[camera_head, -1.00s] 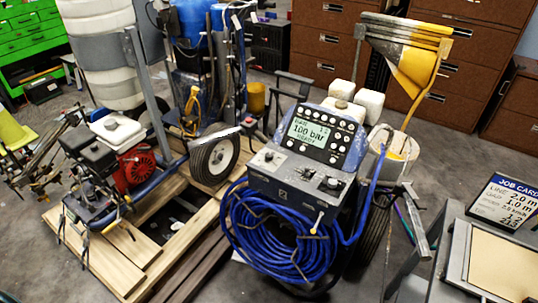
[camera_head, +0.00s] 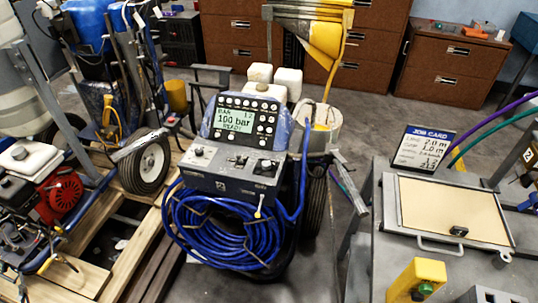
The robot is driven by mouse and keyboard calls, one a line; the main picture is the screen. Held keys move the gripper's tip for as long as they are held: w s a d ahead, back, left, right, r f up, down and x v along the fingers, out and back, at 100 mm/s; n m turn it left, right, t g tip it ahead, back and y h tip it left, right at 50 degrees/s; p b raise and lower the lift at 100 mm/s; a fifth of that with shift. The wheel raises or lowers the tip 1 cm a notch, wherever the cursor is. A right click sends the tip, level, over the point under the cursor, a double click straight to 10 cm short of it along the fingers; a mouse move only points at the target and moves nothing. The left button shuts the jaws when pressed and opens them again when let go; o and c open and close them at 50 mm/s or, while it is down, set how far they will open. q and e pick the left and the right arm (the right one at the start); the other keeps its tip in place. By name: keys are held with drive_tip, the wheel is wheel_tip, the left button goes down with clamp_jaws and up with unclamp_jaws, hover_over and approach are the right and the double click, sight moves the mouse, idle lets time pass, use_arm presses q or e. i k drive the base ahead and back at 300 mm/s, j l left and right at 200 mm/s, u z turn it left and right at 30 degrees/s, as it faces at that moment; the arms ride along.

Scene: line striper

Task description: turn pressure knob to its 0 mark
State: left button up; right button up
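The line striper (camera_head: 232,180) stands in the middle of the picture, with a grey control panel on its front. Its screen (camera_head: 238,118) reads 100 bar, with small text around it that includes READY. A dark knob (camera_head: 268,167) sits on the right part of the panel, and a smaller knob or switch (camera_head: 198,151) sits on the left part. I cannot tell from the labels which one is the pressure knob, nor where its pointer stands. Neither of my grippers shows in the picture.
A coiled blue hose (camera_head: 222,235) hangs on the striper's front. Wooden pallets and another machine with a red engine (camera_head: 62,195) stand at left. A grey table (camera_head: 395,262) at right holds a framed board, a job card (camera_head: 425,148) and a yellow box (camera_head: 415,280). Floor shows between striper and table.

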sight(198, 151)
drive_tip(key=i+j, duration=0.6)
drive_tip(key=j, duration=0.2)
drive_tip(key=i+j+z, duration=0.1)
drive_tip(key=i+j, duration=0.15)
drive_tip(key=j, duration=0.15)
drive_tip(key=i+j, duration=0.3)
drive_tip(key=j, duration=0.1)
